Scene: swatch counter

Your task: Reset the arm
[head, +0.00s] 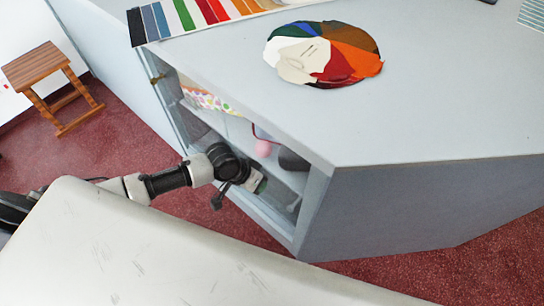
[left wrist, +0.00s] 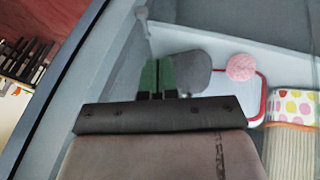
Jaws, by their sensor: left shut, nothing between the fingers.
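My left arm comes in from the left in the head view, with its wrist at the open front of the grey counter (head: 430,105). My left gripper (head: 257,182) is at the shelf opening, partly hidden by its own wrist. In the left wrist view its two green fingertips (left wrist: 157,76) are close together, shut, with nothing held. A dark grey rounded thing (left wrist: 193,68) lies beyond the fingertips; I cannot tell whether they touch it. My right gripper is in neither view.
Inside the counter are a pink ball (head: 263,148), a red-rimmed white thing (left wrist: 263,95) and a polka-dot item (left wrist: 293,104). The counter's side panel (head: 314,205) and top edge bound the opening. A wooden stool (head: 45,70) stands left.

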